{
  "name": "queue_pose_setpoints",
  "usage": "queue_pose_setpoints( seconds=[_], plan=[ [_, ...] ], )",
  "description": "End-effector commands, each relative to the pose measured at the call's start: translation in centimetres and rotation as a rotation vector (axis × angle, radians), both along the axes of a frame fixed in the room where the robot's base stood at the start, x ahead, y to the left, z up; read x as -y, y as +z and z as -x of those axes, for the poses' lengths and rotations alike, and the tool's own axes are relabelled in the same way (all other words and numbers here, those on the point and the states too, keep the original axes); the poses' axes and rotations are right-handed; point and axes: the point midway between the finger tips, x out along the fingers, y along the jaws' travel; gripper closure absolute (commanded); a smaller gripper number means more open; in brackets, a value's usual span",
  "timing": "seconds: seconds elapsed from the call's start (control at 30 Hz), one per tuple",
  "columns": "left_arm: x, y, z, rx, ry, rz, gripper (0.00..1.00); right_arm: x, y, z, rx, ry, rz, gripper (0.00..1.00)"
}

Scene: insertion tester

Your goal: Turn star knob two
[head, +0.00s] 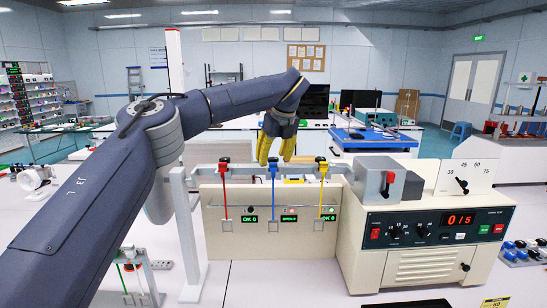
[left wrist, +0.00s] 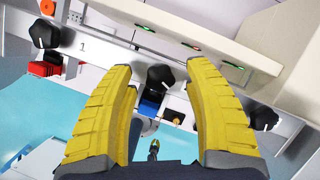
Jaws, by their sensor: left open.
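Three black star knobs sit in a row on a pale rail in the left wrist view. The middle knob (left wrist: 160,77), with a white mark and a blue part below it, lies between my left gripper's fingers. A knob beside a printed "1" (left wrist: 45,33) is at upper left, and another knob (left wrist: 263,117) is at right. My left gripper (left wrist: 160,72) is open, with visible gaps between its yellow fingers and the middle knob. In the head view, my left gripper (head: 276,155) points down over the middle of the rail, above the blue rod (head: 274,190). The right gripper is out of view.
A beige tester box (head: 425,225) with a red display stands right of the rail. Red (head: 225,192) and yellow (head: 322,195) rods hang in front of a beige panel (head: 250,240). A small stand with thin rods (head: 130,270) is at lower left.

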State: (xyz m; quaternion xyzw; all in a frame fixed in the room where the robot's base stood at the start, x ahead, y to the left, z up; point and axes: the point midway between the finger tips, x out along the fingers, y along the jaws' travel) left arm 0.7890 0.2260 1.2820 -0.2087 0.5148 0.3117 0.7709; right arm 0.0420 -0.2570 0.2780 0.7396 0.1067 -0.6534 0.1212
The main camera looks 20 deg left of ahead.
Motion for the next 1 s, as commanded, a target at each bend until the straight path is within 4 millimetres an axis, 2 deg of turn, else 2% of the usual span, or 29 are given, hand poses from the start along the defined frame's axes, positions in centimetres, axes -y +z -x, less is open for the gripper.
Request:
queue_pose_setpoints(
  seconds=[0.07,0.47,1.0],
  plan=[
    [0.00,0.00,0.00,0.000,0.000,0.000,0.54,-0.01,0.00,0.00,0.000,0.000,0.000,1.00],
    [-0.01,0.02,-0.01,0.000,0.000,0.000,1.00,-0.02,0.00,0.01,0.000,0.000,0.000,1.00],
    [-0.28,0.15,-0.16,0.007,0.000,-0.003,1.00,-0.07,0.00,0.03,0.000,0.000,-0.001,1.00]
  ],
)
